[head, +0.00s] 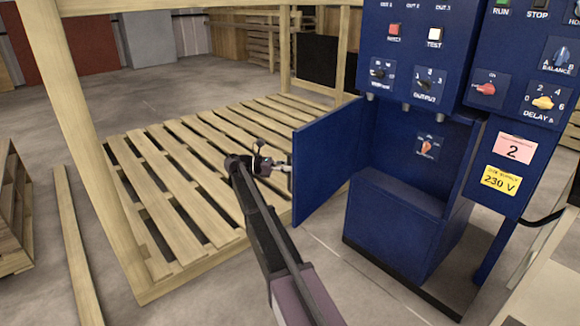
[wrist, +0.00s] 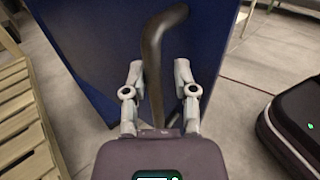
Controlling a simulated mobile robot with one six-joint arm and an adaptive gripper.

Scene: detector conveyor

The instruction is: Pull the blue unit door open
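The blue unit (head: 405,220) stands at the right in the head view. Its blue door (head: 332,150) stands swung open to the left, and a dial shows inside the opening. My gripper (head: 286,168) is at the outer left edge of the door in the head view. In the wrist view, a dark curved handle (wrist: 153,55) is on the blue door face (wrist: 95,50). My gripper (wrist: 159,75) has its two fingers apart, one on each side of the handle. A gap shows beside the handle, clearest on the right. The handle is hidden in the head view.
A wooden pallet (head: 185,170) lies left of the door, inside a timber frame (head: 85,130). Another pallet stack (head: 12,215) is at the far left. The upper panel carries knobs and buttons (head: 435,35). Bare concrete floor (head: 320,265) shows in front of the door.

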